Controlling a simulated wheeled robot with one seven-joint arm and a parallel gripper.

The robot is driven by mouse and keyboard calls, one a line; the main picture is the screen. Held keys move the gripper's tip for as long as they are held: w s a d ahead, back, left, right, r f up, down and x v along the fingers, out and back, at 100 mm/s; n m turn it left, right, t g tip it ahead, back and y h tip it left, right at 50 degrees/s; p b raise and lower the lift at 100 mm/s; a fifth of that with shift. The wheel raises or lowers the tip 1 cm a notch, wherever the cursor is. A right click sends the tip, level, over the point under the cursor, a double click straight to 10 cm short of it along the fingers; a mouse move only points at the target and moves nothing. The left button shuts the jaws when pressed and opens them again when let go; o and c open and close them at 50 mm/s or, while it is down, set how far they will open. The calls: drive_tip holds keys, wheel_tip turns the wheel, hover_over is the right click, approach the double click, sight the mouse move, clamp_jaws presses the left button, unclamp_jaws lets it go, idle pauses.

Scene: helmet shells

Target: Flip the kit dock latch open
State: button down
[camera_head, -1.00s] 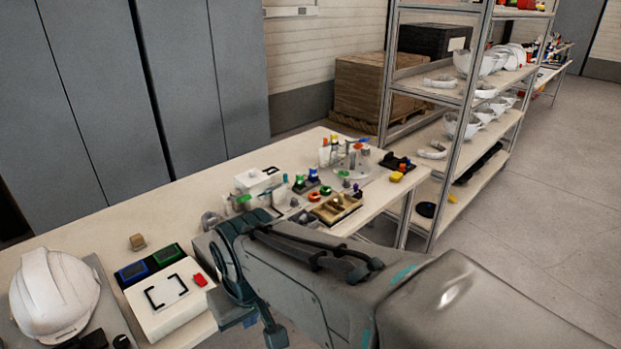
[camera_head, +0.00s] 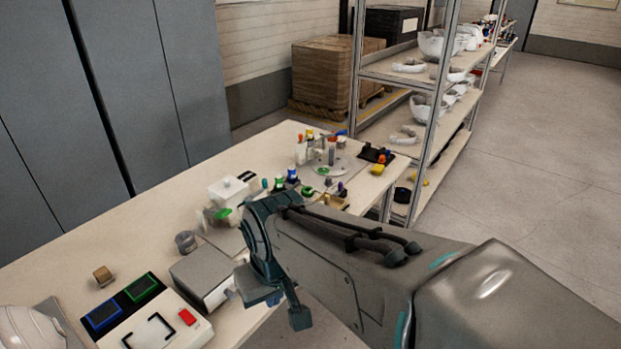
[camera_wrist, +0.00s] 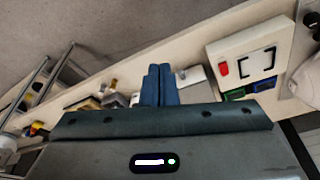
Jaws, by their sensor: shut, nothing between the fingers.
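A white panel with black corner brackets (camera_head: 142,337) lies on the bench at the lower left, cut off by the frame edge. In the head view my wrist hides part of the bench.
A grey box (camera_head: 205,278) stands between the panel and my gripper. Blue (camera_head: 103,315) and green (camera_head: 141,288) trays lie behind the panel. Small parts crowd the far bench.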

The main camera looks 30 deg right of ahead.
drive_tip(key=w+a+f+m+y+b, duration=0.3)
drive_tip(key=w+f+m+y+b, duration=0.25)
drive_tip(key=w+m, duration=0.35)
drive_tip(key=w+d+f+m+t+y+b, duration=0.35)
drive_tip(key=w+d+m+t, duration=0.25)
drive_tip(key=w+d+m, duration=0.4)
drive_tip(key=w+d+f+m+t+h+b, duration=0.1)
drive_tip(key=d+m+t+h, duration=0.2)
drive_tip(key=d+m, duration=0.2)
drive_tip(key=w+d+f+m+t+h+b, duration=0.1)
drive_tip(key=d+m, duration=0.4)
drive_tip(key=d, duration=0.5)
drive_tip(key=w+d+f+m+t+h+b, duration=0.2)
drive_tip(key=d+f+m+t+h+b, duration=0.1)
drive_tip(key=d, duration=0.5)
drive_tip(key=shift+d+f+m+t+h, duration=0.2)
drive_tip(key=shift+m+t+h, duration=0.2)
drive_tip(key=shift+m+h, duration=0.15)
drive_tip(key=shift+d+f+m+t+h, duration=0.1)
drive_tip(key=shift+d+m+t+h, duration=0.05)
drive_tip(key=shift+m+t+h, duration=0.4)
drive_tip(key=s+d+f+m+h, duration=0.1)
drive_tip(key=s+d+m+h, duration=0.1)
drive_tip(key=d+m+h, duration=0.2)
drive_tip(key=d, duration=0.3)
drive_tip(key=shift+f+b, duration=0.4)
